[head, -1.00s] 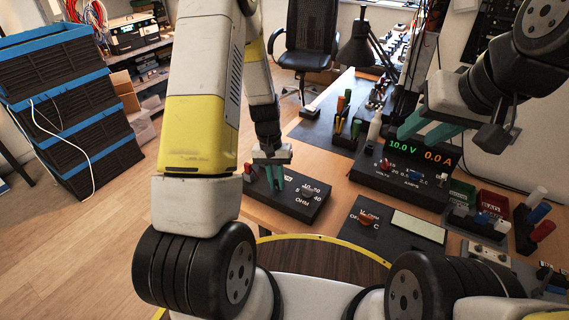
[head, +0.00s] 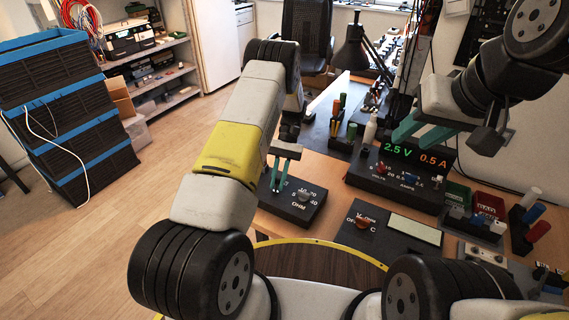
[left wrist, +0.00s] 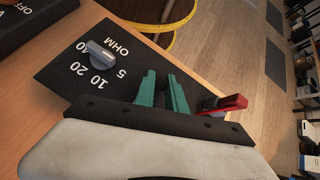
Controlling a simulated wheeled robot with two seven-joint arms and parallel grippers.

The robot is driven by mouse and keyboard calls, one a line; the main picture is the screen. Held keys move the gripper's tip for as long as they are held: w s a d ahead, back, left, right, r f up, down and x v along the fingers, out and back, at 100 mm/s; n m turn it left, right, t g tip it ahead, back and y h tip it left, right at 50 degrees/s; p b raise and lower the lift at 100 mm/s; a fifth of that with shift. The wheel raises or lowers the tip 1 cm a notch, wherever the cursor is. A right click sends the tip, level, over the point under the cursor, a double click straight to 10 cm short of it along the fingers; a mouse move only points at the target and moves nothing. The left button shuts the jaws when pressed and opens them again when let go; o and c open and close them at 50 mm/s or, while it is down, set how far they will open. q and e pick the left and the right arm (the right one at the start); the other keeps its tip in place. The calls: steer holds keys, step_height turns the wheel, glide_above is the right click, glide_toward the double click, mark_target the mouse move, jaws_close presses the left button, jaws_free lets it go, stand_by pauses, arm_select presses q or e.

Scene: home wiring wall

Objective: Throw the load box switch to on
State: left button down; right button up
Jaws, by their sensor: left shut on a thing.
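The load box (head: 302,207), black with a grey OHM dial (head: 304,196), lies on the near left of the bench. The dial also shows in the left wrist view (left wrist: 100,53). My left gripper (head: 280,176) points down at the box's left part, its green fingers (left wrist: 160,82) low over the top beside the dial. It is shut on the small switch, which is mostly hidden between the fingers. A red lever-like part (left wrist: 224,103) sits just beside the fingers at the box's end. My right gripper (head: 422,131) hangs open and empty above the power supply.
The power supply (head: 395,180) reads 2.5 V and 0.5 A. A meter with an orange knob (head: 362,222) lies right of the load box. Screwdrivers (head: 338,115) stand behind. Red and green bins (head: 488,204) sit at right. Bare wood lies between the box and supply.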

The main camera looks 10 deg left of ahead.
arm_select(q)
steer(key=shift+w+d+f+g, duration=0.1)
steer(key=shift+w+g, duration=0.05)
steer(key=shift+g, duration=0.15)
stand_by(0.4)
steer(key=c, duration=1.7)
jaws_free()
steer(key=shift+v, duration=3.9)
